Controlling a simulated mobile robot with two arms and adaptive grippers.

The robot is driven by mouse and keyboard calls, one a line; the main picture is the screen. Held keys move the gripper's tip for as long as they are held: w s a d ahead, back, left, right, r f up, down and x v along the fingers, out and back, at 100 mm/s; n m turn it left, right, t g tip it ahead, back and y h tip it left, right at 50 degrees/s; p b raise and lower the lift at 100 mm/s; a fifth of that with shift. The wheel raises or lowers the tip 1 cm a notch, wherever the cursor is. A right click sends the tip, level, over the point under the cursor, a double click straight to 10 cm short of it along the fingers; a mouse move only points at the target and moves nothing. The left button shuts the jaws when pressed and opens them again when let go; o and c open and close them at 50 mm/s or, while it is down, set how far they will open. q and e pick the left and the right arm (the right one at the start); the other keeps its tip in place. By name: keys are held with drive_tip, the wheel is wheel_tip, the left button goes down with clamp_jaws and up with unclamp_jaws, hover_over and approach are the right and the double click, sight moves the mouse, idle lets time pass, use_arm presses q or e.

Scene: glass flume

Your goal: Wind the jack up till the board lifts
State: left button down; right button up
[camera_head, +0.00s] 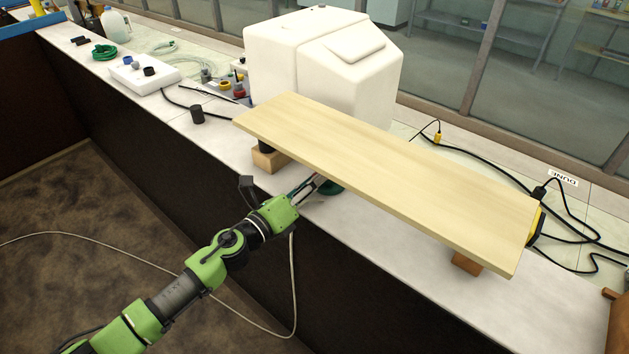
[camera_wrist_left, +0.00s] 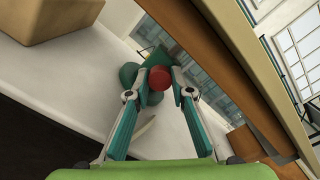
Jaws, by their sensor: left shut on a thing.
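The long pale wooden board (camera_head: 385,170) spans the white counter, above a wooden block (camera_head: 268,160) near its left end and another block (camera_head: 466,263) near its right end. The green jack (camera_head: 331,187) is mostly hidden beneath the board; its body (camera_wrist_left: 128,74) shows better in the left wrist view. My left gripper (camera_head: 316,182) reaches under the board's front edge. In the left wrist view its fingers (camera_wrist_left: 159,80) are shut on the jack's red knob (camera_wrist_left: 158,78). Whether the jack touches the board is hidden. My right gripper is not in view.
A large white tank (camera_head: 320,60) stands behind the board. Black cables (camera_head: 500,175) lie at the right, near a yellow-and-black thing (camera_head: 537,225) at the board's end. The counter's front strip is mostly clear.

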use_arm(q)
drive_tip(key=shift+f, duration=0.1)
drive_tip(key=c, duration=1.8)
unclamp_jaws()
drive_tip(key=shift+s+a, duration=0.1)
drive_tip(key=shift+v, duration=3.9)
